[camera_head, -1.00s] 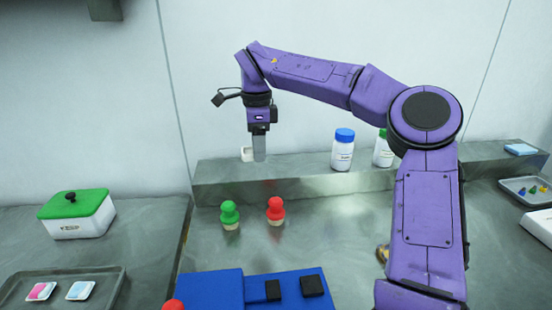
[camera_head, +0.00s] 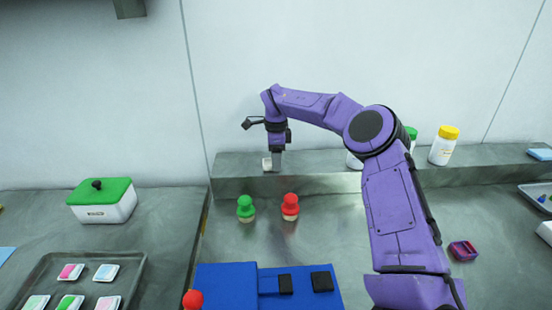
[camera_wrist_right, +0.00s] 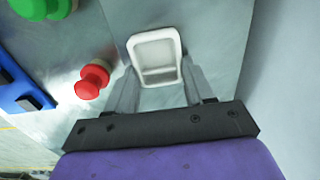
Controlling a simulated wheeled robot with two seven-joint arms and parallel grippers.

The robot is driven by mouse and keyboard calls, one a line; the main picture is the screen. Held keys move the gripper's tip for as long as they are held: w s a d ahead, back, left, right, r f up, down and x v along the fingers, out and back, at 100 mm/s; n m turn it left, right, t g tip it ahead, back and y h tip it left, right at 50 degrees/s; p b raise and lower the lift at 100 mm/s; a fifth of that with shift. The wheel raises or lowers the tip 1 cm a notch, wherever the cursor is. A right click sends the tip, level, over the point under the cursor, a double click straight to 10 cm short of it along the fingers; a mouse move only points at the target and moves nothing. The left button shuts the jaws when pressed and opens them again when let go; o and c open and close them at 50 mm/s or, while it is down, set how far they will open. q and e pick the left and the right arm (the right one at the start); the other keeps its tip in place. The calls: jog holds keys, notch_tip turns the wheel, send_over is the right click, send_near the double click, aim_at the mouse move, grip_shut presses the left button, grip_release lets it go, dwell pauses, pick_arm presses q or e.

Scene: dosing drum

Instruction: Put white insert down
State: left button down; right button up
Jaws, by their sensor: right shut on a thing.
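The white insert (camera_head: 267,164) is a small white open tray, seen in the head view at the back ledge. It also shows in the right wrist view (camera_wrist_right: 157,56), between the fingertips. My right gripper (camera_head: 277,161) is shut on it and points down at the raised ledge (camera_head: 235,168). The insert is on or just above the ledge top; I cannot tell whether it touches. The gripper fingers hide part of it. My left gripper is not in view.
Green (camera_head: 245,208) and red (camera_head: 290,206) knobbed stamps stand in front of the ledge. A yellow-capped bottle (camera_head: 443,146) stands on the ledge at right, with other bottles partly behind my arm. A tray (camera_head: 133,270) of small colored pads lies at left. The ledge left of the insert is clear.

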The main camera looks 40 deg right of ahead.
jog(key=shift+f, duration=0.1)
jog(key=o, duration=1)
notch_tip(320, 180, up, 12)
jog(key=shift+r+p, duration=0.15)
jog(key=shift+p, duration=0.55)
